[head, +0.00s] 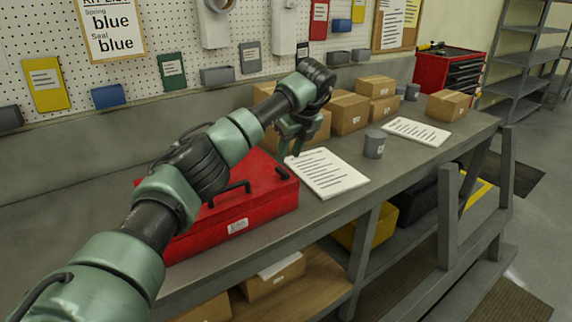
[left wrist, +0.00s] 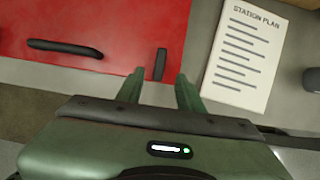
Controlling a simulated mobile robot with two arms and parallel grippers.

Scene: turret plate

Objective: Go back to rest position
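My left arm reaches in from the lower left of the head view. Its gripper (head: 288,150) is over the workbench (head: 405,170), by the back right part of the red toolbox (head: 285,196). In the left wrist view the two fingers of my left gripper (left wrist: 160,75) are apart, with nothing held between them. The red toolbox (left wrist: 60,25), with black handles, lies beyond the fingertips. The station plan sheet (left wrist: 245,55) lies to their right; it also shows in the head view (head: 327,178). My right gripper is in neither view.
A grey cup (head: 374,144) and another sheet (head: 417,131) lie right of the plan. Cardboard boxes (head: 349,113) stand along the back. A pegboard wall (head: 140,50) rises behind. Floor is free at right, before grey shelves (head: 525,57).

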